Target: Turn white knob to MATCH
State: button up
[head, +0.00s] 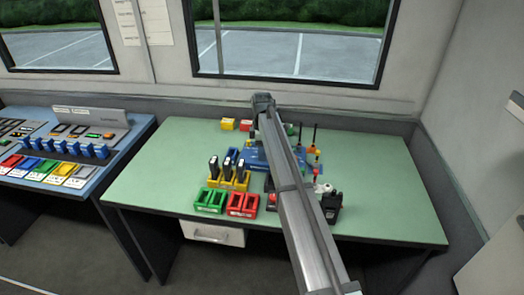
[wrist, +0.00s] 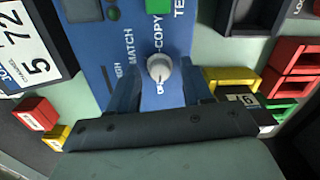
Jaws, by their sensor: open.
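The white knob (wrist: 159,68) sits on a blue panel (wrist: 115,50) in the wrist view. Printed labels around it include MATCH on its left and COPY above it; one label below is partly hidden and hard to read. The knob's exact pointing direction is too small to tell. My gripper (wrist: 160,82) is open, with one dark finger on each side of the knob, and I cannot tell whether either touches it. In the head view the blue device (head: 252,158) is partly behind my arm, and the knob and gripper cannot be made out there.
The device stands on a green table (head: 150,180). Yellow holders with dark upright units (head: 228,182), green trays (head: 210,200) and red trays (head: 242,205) stand at its left. A black item (head: 331,207) stands at front right. The table's right side is clear.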

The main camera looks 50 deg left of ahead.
jog(key=shift+c, duration=0.2)
grip_shut()
